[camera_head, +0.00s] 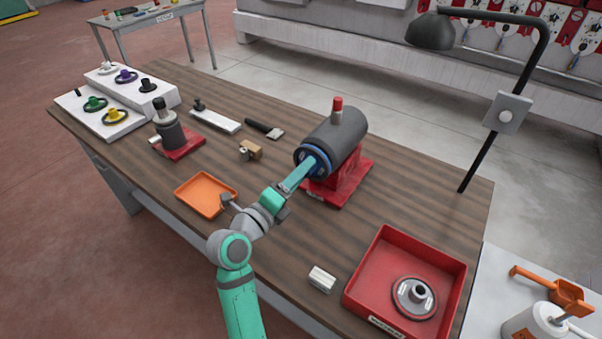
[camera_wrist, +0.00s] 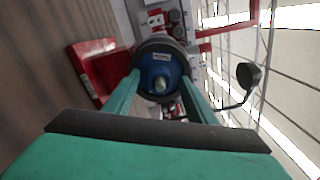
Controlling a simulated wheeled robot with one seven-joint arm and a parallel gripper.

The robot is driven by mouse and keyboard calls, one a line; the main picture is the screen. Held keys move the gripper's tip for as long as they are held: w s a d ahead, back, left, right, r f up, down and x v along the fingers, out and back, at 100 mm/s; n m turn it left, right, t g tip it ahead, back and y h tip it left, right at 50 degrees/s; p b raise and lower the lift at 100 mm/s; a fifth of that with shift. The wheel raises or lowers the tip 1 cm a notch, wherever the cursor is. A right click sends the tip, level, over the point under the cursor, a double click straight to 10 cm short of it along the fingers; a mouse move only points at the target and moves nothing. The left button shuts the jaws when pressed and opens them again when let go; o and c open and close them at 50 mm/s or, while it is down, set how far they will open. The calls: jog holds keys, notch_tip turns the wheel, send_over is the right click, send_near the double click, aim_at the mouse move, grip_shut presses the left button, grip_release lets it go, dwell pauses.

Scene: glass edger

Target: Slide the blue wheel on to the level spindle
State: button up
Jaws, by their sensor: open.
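The blue wheel (camera_head: 303,153) stands upright at the near end of the dark grey edger housing (camera_head: 338,132), which sits on a red base (camera_head: 347,184). In the wrist view the blue wheel (camera_wrist: 151,66) faces me, with the pale round end of the level spindle (camera_wrist: 161,85) showing at its centre, so the wheel is around the spindle. My gripper (camera_head: 311,164) is open, with one teal finger on each side of the wheel's hub in the wrist view (camera_wrist: 161,78). Whether the fingers touch the wheel, and whether its back meets the housing, I cannot tell.
A red tray (camera_head: 361,296) holding a grey wheel (camera_head: 414,297) is at the front right. A white block (camera_head: 322,279) and an orange tray (camera_head: 196,207) lie near the front edge. A black lamp (camera_head: 520,75) rises at right. Wheels on white stands (camera_head: 129,125) are at left.

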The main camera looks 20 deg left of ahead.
jog(key=v, duration=1)
jog(key=shift+s, duration=0.25)
jog(key=shift+a+r, duration=0.1)
